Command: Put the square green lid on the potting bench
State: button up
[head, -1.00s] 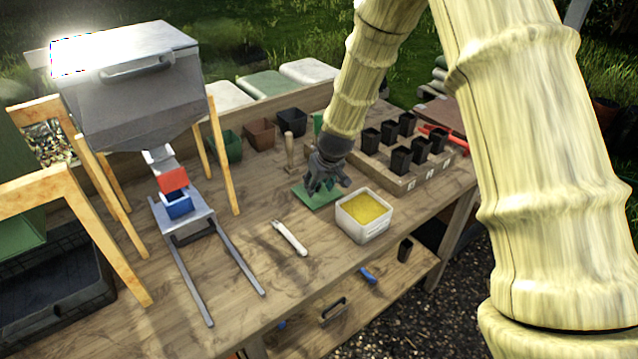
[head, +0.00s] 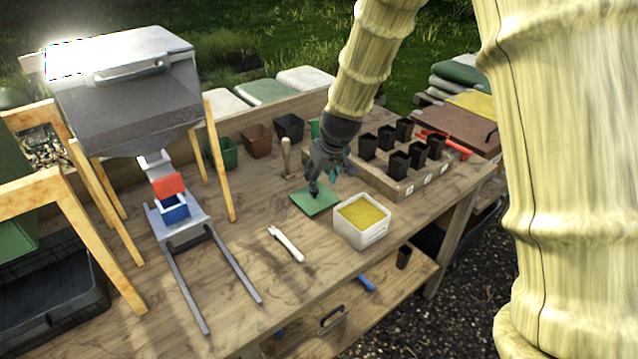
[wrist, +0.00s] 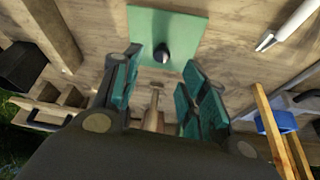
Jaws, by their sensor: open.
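The square green lid (head: 310,205) lies flat on the wooden potting bench (head: 225,275), left of a white tub of yellow material. Its dark round knob (wrist: 162,53) shows near the lid's lower edge in the wrist view, where the lid (wrist: 188,22) is at the top. My gripper (head: 322,185) is just above and beside the lid in the head view. In the wrist view its two teal-padded fingers (wrist: 160,95) are spread with nothing between them, and the lid knob lies beyond their tips.
The white tub (head: 363,222) stands close to the lid's right. A wooden tray (head: 440,180) of several black pots is behind it. A white-handled tool (head: 286,244) lies in front, and a wooden dibber (head: 287,158) stands behind the lid. A metal hopper (head: 125,95) rises at left.

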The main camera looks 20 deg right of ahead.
jog(key=shift+v, duration=2.2)
